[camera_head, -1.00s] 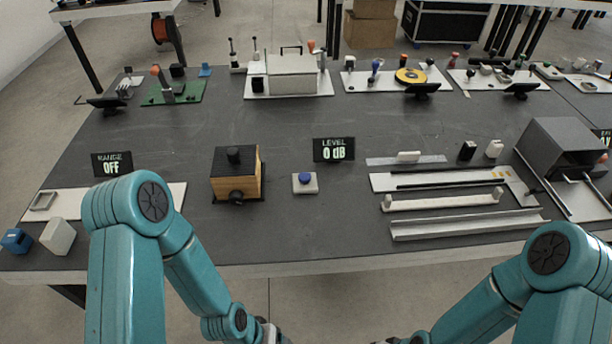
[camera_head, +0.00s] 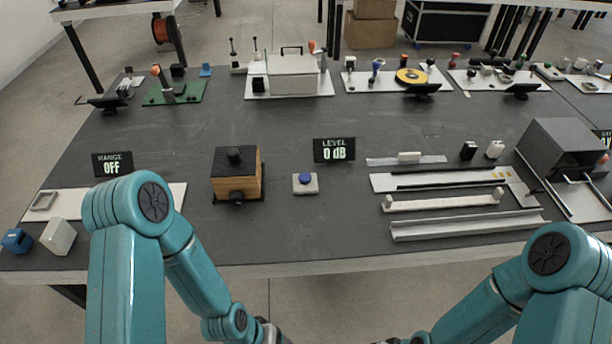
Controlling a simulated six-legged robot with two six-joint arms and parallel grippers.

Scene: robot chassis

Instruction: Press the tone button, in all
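A blue round button (camera_head: 305,178) sits on a small pale square base (camera_head: 305,187) near the middle front of the dark table. A small black display (camera_head: 334,149) behind it reads "LEVEL 0 dB". To its left stands a wooden box (camera_head: 237,178) with a black knob on top and one on its front. Another display (camera_head: 112,164) at the left reads "RANGE OFF". No label names any of these as the tone button. My two arms hang in front of the table's front edge. Both grippers are below the bottom edge of the picture, so their fingers are hidden.
Pale rails (camera_head: 465,225) and a slotted board lie right of the button. A grey open box (camera_head: 565,150) stands at the far right. A white block (camera_head: 58,236) and a blue block (camera_head: 17,240) sit at the left front corner. The table's middle (camera_head: 250,120) is clear.

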